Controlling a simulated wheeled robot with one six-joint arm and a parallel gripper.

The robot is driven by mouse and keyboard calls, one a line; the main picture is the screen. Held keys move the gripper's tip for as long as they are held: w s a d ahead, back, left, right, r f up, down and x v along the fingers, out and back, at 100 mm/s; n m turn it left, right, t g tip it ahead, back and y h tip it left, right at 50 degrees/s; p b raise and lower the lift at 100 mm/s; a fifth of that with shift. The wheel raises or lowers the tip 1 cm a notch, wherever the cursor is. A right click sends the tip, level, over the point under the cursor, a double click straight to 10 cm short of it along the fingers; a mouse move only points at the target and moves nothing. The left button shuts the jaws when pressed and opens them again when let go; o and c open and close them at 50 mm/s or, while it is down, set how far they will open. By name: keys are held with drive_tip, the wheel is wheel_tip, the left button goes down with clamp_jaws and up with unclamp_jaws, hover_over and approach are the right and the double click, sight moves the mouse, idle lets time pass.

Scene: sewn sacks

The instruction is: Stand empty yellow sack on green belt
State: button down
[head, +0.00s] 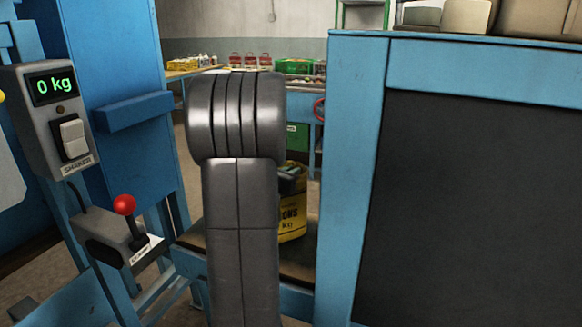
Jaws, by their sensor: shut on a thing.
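The yellow sack (292,218) shows in the head view just right of my arm, with dark print ending in "ONS" and "kg" on its face. It is upright, and its left part is hidden behind my arm. My gripper (291,180) is mostly hidden by my arm; its dark end shows at the sack's top and is shut on it. The sack's bottom is close above or on a dark brownish belt-like surface (297,263); I cannot tell whether they touch. No clearly green belt shows.
A grey box (45,115) reading "0 kg" with a SHAKER switch is at left. Below it is a red-knobbed lever (125,206). A blue frame with a dark panel (470,200) fills the right. Behind are tables with red and green containers (295,66).

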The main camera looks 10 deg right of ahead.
drive_tip(key=c, duration=2)
unclamp_jaws()
drive_tip(key=o, duration=0.5)
drive_tip(key=shift+c, duration=0.2)
drive_tip(key=shift+s+a, duration=0.1)
drive_tip(key=v, duration=1.2)
drive_tip(key=shift+b, duration=0.45)
